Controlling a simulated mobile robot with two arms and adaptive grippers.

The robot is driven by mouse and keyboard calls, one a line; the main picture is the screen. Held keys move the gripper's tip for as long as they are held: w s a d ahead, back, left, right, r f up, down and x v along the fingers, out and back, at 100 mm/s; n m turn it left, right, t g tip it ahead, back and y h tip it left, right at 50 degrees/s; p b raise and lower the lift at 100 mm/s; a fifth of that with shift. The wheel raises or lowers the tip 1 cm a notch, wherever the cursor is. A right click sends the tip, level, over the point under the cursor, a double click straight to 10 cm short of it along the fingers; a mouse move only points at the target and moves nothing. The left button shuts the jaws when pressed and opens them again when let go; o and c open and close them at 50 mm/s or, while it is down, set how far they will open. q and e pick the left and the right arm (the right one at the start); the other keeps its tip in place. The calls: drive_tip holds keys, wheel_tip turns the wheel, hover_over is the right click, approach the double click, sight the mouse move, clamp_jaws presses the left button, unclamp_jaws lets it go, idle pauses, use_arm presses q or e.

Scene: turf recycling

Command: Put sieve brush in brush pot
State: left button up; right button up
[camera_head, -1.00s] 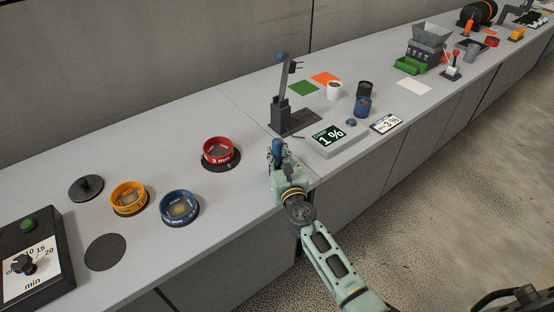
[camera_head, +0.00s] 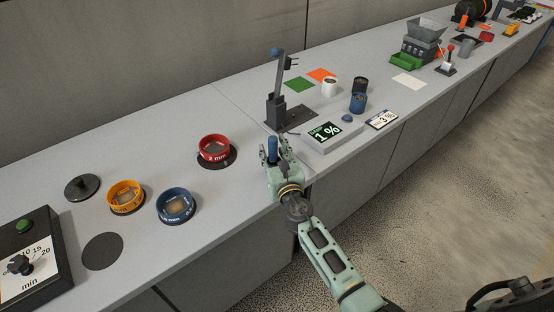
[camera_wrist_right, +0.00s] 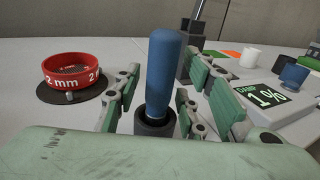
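The sieve brush shows as an upright blue handle (camera_head: 272,150), also seen large in the right wrist view (camera_wrist_right: 164,75). Its lower end sits inside a dark round brush pot (camera_wrist_right: 154,124) on the counter; the bristles are hidden. My right gripper (camera_head: 276,152) is around the handle near the counter's front edge. In the right wrist view its green-padded fingers (camera_wrist_right: 165,90) stand apart on both sides of the handle, with gaps visible, so it looks open. My left gripper is not in view.
A red 2 mm sieve (camera_head: 215,148) stands left of the gripper. Orange (camera_head: 125,197) and blue (camera_head: 175,206) sieves lie farther left, near a timer box (camera_head: 30,265). A scale (camera_head: 328,133) and a dark upright stand (camera_head: 278,100) are close on the right and behind.

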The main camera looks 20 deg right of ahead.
drive_tip(key=s, duration=1.2)
drive_tip(key=shift+a, duration=0.25)
drive_tip(key=shift+r, duration=0.1)
